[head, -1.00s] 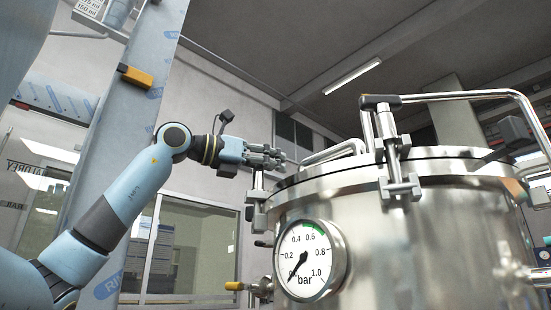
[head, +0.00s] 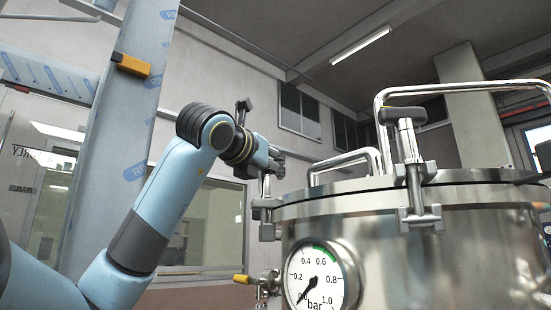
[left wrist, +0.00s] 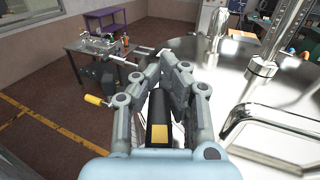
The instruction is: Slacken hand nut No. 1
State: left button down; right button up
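The steel vessel (head: 460,250) fills the right of the head view, with a clamp at its left rim and another at its front. My left gripper (head: 277,160) is at the top of the left clamp (head: 266,205). In the left wrist view, the hand nut's dark bar with a yellow end (left wrist: 159,115) lies between the fingers of my left gripper (left wrist: 162,80). The fingers look closed against both its sides. The gripper hides most of this nut in the head view. No number shows on it. The front clamp has its own dark hand nut (head: 403,115). My right gripper is out of view.
A pressure gauge (head: 317,280) sits on the vessel's front, below the lid. A bent steel handle (head: 345,160) stands on the lid. A yellow-handled valve (head: 243,279) sticks out at the left. A workbench (left wrist: 105,60) stands beyond open floor.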

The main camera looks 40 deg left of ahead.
aim_at(265, 169)
pick_arm(q)
jog(key=shift+y, duration=0.3)
jog(key=c, duration=2)
grip_release()
jog(key=o, duration=0.8)
jog(key=shift+s, duration=0.1)
jog(key=v, duration=0.7)
jog(key=shift+s, duration=0.15)
